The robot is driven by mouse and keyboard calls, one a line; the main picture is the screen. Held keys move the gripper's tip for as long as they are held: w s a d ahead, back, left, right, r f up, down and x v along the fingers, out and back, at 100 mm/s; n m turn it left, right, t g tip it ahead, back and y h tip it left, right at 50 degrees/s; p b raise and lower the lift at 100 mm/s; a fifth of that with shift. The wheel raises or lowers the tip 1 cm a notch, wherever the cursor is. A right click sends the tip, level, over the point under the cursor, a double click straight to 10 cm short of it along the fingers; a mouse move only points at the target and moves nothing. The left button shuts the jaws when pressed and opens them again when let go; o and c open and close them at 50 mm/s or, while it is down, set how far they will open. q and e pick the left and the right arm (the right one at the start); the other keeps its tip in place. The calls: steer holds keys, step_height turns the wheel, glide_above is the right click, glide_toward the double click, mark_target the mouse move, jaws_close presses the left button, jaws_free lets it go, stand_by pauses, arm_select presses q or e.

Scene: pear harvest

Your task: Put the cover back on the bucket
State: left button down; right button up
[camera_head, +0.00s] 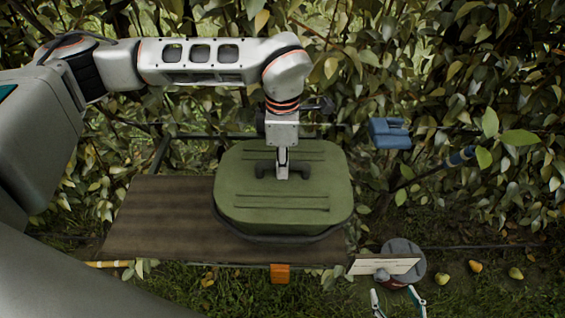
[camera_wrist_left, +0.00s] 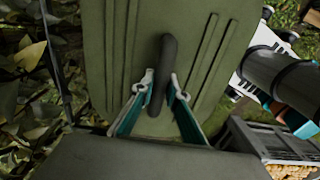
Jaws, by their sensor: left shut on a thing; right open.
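The green cover (camera_head: 317,180) lies roughly flat, ribbed on top, with a dark bar handle (camera_head: 265,170) at its middle. My left gripper (camera_head: 282,172) comes down from above and is shut on the handle; the left wrist view shows its two fingers on either side of the handle (camera_wrist_left: 168,65). The dark rim of the bucket (camera_head: 285,239) shows just under the cover's front edge. The cover hides the rest of the bucket, and I cannot tell whether the cover sits fully on it. My right gripper (camera_head: 398,303) is open and empty at the bottom edge.
A brown wooden table top (camera_head: 155,220) extends left of the bucket, with free room there. An orange bracket (camera_head: 280,273) hangs at its front edge. Several pears (camera_head: 475,266) lie on the grass at right. Dense foliage (camera_head: 480,90) stands close behind.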

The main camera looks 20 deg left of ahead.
arm_select(q)
steer(key=shift+f, duration=0.15)
steer(key=c, duration=2)
jaws_free()
steer(key=shift+r, duration=0.25)
step_height(320, 180, up, 10)
steer(key=shift+r+b, duration=0.15)
steer(key=shift+b, duration=0.5)
steer(key=shift+r, duration=0.75)
